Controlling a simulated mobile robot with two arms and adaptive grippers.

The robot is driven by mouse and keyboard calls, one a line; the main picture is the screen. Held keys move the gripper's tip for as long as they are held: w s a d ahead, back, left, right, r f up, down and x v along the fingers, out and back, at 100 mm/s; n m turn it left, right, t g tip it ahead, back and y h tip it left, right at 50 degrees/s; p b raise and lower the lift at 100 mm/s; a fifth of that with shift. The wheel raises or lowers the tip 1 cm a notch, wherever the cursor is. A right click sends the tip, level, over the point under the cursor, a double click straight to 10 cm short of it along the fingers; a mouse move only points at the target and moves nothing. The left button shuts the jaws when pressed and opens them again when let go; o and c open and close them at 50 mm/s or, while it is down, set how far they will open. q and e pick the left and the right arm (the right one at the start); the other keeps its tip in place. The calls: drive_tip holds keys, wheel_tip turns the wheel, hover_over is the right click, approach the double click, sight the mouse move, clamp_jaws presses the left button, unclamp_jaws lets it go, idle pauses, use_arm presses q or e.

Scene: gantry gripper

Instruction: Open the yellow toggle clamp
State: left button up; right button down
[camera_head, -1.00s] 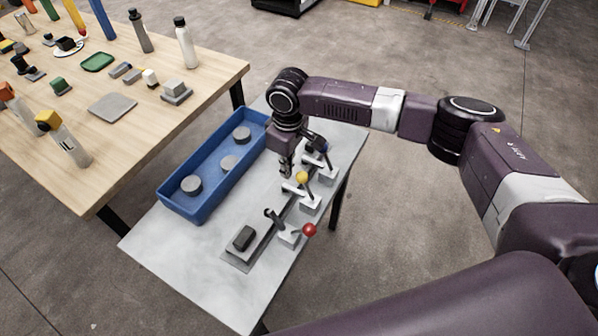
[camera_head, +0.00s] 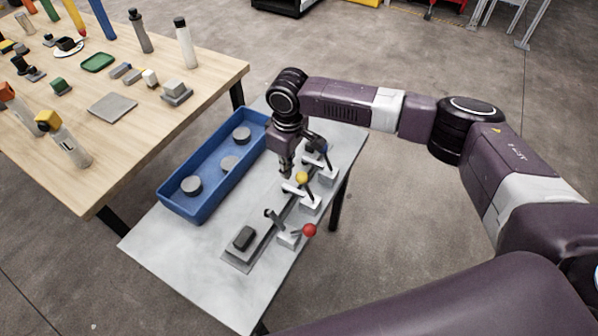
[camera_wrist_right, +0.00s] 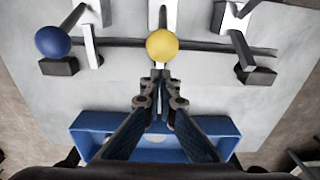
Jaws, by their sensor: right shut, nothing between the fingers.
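The yellow toggle clamp shows its yellow ball knob (camera_head: 302,178) in the middle of a row of clamps on the grey metal table. In the right wrist view the yellow knob (camera_wrist_right: 162,45) lies just beyond my fingertips, with the clamp's pale metal body behind it. My right gripper (camera_head: 287,172) is shut and empty, pointing down beside the yellow knob on its tray side. In the wrist view its fingertips (camera_wrist_right: 160,80) are close together near the knob; whether they touch it I cannot tell. My left gripper is not in view.
A red-knobbed clamp (camera_head: 309,230) stands nearer and a blue-knobbed clamp (camera_wrist_right: 52,42) stands on the other side. A blue tray (camera_head: 203,212) with grey discs lies beside the row. A wooden table (camera_head: 140,110) with many items stands at left.

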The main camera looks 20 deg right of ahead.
sight(307, 186)
drive_tip(key=s+d+p, duration=0.5)
drive_tip(key=p, duration=0.2)
drive_tip(key=shift+s+d+f, duration=0.1)
drive_tip(key=shift+s+d, duration=0.15)
drive_tip(key=shift+f, duration=0.1)
drive_tip(key=shift+w+a+r+p, duration=0.25)
drive_tip(key=shift+r+p, duration=0.25)
drive_tip(key=shift+r, duration=0.05)
drive_tip(key=shift+w+a+r+p, duration=0.2)
drive_tip(key=shift+r+p, duration=0.3)
drive_tip(key=shift+r, duration=0.05)
wheel_tip(307, 186, up, 7)
drive_tip(key=p, duration=0.7)
drive_tip(key=shift+s+d+p, duration=0.15)
drive_tip(key=shift+p, duration=0.2)
drive_tip(key=shift+f, duration=0.15)
